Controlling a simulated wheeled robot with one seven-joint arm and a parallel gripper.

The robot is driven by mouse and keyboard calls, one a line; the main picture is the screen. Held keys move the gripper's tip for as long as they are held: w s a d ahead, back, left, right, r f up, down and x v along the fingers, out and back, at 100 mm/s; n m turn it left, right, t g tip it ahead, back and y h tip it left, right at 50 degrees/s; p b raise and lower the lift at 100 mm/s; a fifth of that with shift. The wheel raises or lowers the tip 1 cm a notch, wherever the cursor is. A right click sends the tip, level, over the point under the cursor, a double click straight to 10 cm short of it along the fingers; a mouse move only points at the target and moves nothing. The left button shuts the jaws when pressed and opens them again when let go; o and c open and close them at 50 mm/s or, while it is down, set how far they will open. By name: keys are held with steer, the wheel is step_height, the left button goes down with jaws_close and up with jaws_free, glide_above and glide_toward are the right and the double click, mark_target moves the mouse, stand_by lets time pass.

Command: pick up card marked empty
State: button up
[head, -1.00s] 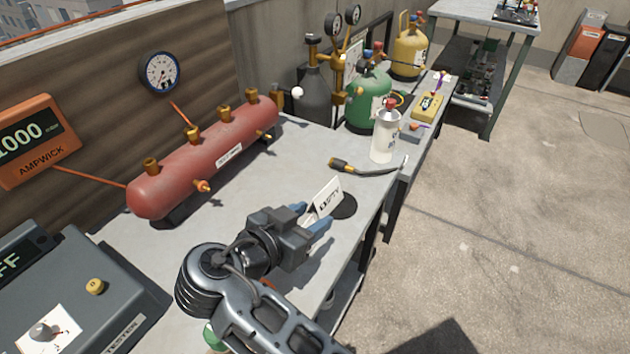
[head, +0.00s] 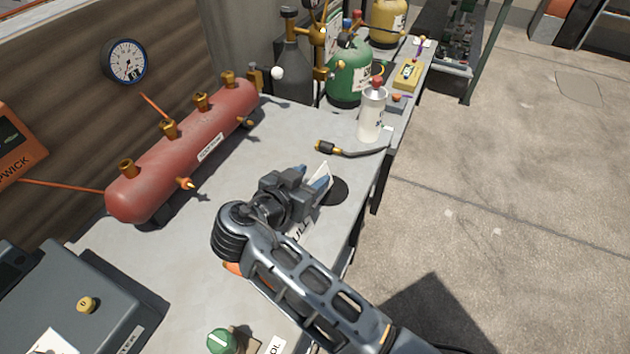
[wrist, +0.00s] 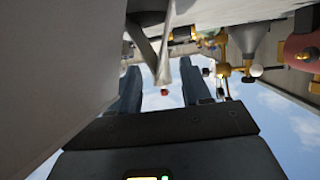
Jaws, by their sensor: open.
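A white card (head: 322,169) stands upright on the bench by a round black base or patch (head: 339,191). My arm hides most of it now; its lettering does not show in the current head view. My gripper (head: 322,184) is open at bench height, its blue-grey fingers beside the card's lower part. In the wrist view, my two fingers (wrist: 162,88) are spread apart, with a thin pale edge (wrist: 163,60) between them, probably the card. I cannot tell whether a finger touches it. A second card (head: 301,232), lettered "ULL" where visible, sits partly behind my arm.
A red cylinder with brass valves (head: 185,150) lies left of my gripper. A torch with a hose (head: 345,149) and a white bottle (head: 373,112) are beyond the card. A green knob (head: 222,341) is near the front. Bare bench (head: 215,225) lies left of my arm.

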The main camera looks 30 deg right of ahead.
steer(key=shift+w+d, duration=0.1)
jaws_close()
stand_by(0.4)
steer(key=shift+r, duration=0.1)
